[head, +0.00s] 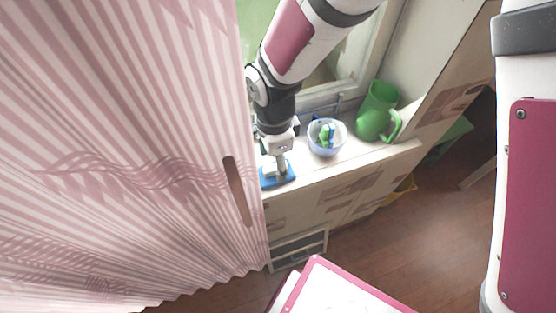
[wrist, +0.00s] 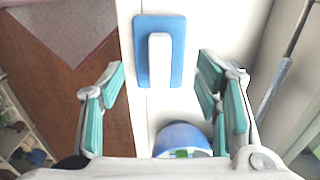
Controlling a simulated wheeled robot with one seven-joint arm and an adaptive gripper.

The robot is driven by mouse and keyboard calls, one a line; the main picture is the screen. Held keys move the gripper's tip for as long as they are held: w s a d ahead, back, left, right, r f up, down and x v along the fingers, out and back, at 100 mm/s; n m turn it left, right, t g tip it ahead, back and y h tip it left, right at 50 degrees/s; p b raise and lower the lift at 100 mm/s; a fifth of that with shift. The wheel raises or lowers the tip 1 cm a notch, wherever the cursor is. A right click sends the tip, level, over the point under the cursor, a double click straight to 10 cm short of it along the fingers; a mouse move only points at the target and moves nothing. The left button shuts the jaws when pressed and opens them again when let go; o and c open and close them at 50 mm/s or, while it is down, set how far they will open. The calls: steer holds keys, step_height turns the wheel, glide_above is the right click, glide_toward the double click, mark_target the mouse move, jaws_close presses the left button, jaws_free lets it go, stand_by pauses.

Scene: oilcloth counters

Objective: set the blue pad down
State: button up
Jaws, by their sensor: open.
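The blue pad (head: 270,180) is a flat blue rectangle with a white bar-shaped handle on top. It lies flat on the pale counter (head: 340,168), near its front edge and beside the curtain. In the wrist view the pad (wrist: 141,52) is at top centre, with its white handle (wrist: 159,60) pointing down between the lines of the fingers. My gripper (head: 279,160) is just above the pad in the head view. In the wrist view my gripper (wrist: 162,78) has its teal fingers spread wide, one on each side, with nothing held between them.
A translucent blue bowl (head: 316,146) with green and blue items stands right of the pad; it also shows in the wrist view (wrist: 182,134). A green jug (head: 376,108) stands farther right. A pink striped curtain (head: 120,150) fills the left. Wooden floor (head: 420,225) lies below the counter.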

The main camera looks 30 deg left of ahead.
mark_target(275, 166)
step_height(275, 166, up, 7)
steer(key=w+d+r+n+t, duration=0.1)
steer(key=w+d+r, duration=0.2)
steer(key=d+r, duration=0.25)
steer(key=w+d+r+n+y, duration=0.1)
steer(key=w+d+r, duration=0.1)
steer(key=d+r, duration=0.35)
steer(key=w+d+r+n+t, duration=0.1)
steer(key=w+d+r, duration=0.25)
steer(key=d, duration=0.45)
steer(key=s+d+r+n+t, duration=0.1)
steer(key=s+d+r, duration=0.1)
steer(key=d, duration=0.4)
steer(key=s+d+r+n+t, duration=0.1)
steer(key=s+d+r+n, duration=0.1)
steer(key=s+d, duration=0.3)
steer(key=s+d+r+n+t+h, duration=0.1)
steer(key=s+d+r, duration=0.2)
steer(key=d, duration=0.5)
steer(key=shift+s+d+r+n, duration=0.15)
steer(key=shift+d+r+n, duration=0.1)
steer(key=shift+d+n, duration=0.15)
steer(key=shift+c, duration=0.4)
